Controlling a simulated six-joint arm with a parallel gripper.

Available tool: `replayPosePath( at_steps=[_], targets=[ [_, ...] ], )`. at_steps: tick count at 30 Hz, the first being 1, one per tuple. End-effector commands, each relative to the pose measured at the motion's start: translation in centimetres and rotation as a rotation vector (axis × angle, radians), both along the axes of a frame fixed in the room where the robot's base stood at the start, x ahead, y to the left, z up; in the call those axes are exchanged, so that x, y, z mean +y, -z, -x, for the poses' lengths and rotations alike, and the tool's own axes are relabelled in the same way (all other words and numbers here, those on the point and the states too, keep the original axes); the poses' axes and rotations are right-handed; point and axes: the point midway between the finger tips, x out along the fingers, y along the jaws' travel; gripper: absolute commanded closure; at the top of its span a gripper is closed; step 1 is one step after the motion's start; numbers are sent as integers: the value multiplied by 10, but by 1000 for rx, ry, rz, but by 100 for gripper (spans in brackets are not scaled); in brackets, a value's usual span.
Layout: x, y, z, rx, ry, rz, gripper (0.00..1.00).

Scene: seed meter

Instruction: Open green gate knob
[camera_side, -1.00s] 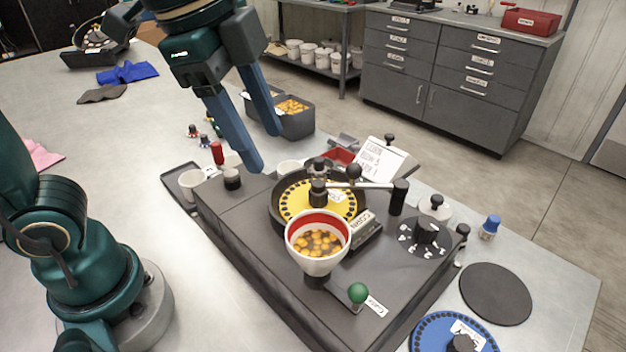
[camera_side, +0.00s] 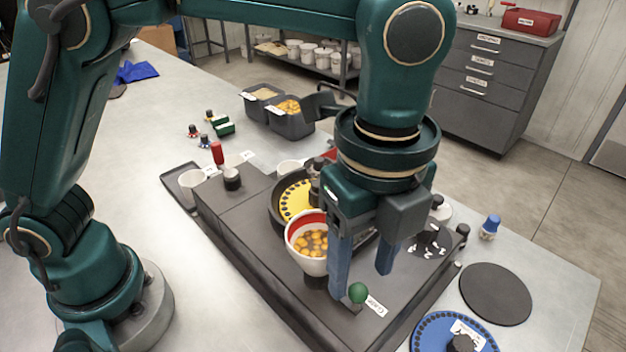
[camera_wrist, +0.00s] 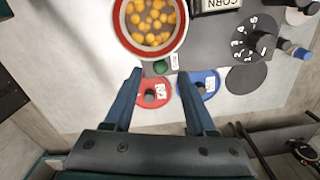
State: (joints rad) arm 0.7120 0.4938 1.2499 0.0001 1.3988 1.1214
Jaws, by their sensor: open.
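The green gate knob (camera_side: 357,293) is a small round ball on the front corner of the dark machine base, beside a white label. In the wrist view the green knob (camera_wrist: 160,67) shows just below the seed bowl, beyond the fingertips and between their lines. My gripper (camera_side: 362,282) is open and empty, its blue fingers pointing down. In the side view its left finger comes down right beside the knob, overlapping the knob's edge; whether they touch I cannot tell. The white seed bowl (camera_side: 292,238) with a red inner band holds yellow seeds close to the left finger.
The yellow seed plate (camera_side: 290,203) sits behind the bowl, partly hidden by my gripper. A numbered dial (camera_wrist: 254,42) is to the right. A blue plate (camera_side: 432,335) and a dark disc (camera_side: 495,294) lie on the table at right. A red plate (camera_wrist: 163,97) shows below the knob.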

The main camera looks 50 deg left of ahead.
Motion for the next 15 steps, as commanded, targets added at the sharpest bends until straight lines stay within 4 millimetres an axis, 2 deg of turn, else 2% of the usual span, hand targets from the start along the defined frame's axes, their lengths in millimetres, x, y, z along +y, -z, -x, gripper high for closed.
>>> replayPosePath(
  at_steps=[6, 15],
  targets=[
    [1, 22, 0, 2, -2, -1, 44],
    [0, 26, 0, -1, -2, 0, 44]
  ],
)
